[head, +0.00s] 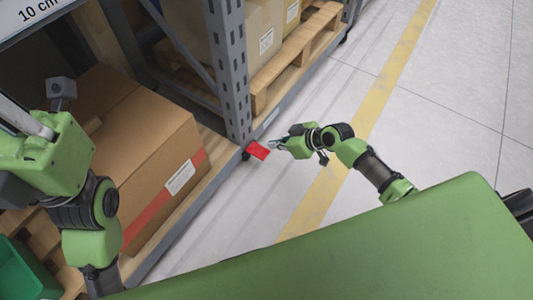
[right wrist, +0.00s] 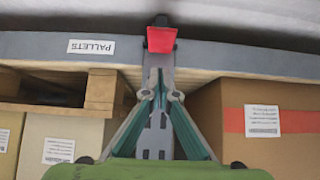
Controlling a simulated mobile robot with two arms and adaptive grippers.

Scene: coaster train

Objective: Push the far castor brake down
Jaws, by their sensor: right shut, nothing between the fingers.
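The castor brake is a flat red pedal (head: 258,150) at the foot of the grey rack post, with a dark castor part just beside it. In the right wrist view the red pedal (right wrist: 161,40) shows at the top middle, beyond the rack's front beam. My right gripper (head: 275,143) is shut and empty, close to the pedal on its right in the head view; I cannot tell whether they touch. In the right wrist view its fingers (right wrist: 160,88) converge below the pedal. My left arm is at the left edge of the head view; its fingers are not clearly shown.
The rack post (head: 228,70) rises beside the pedal. A large cardboard box (head: 125,150) stands on the lower shelf left of it, and a wooden pallet (head: 296,62) with boxes lies right of it. Clear floor with a yellow line (head: 385,85) lies to the right.

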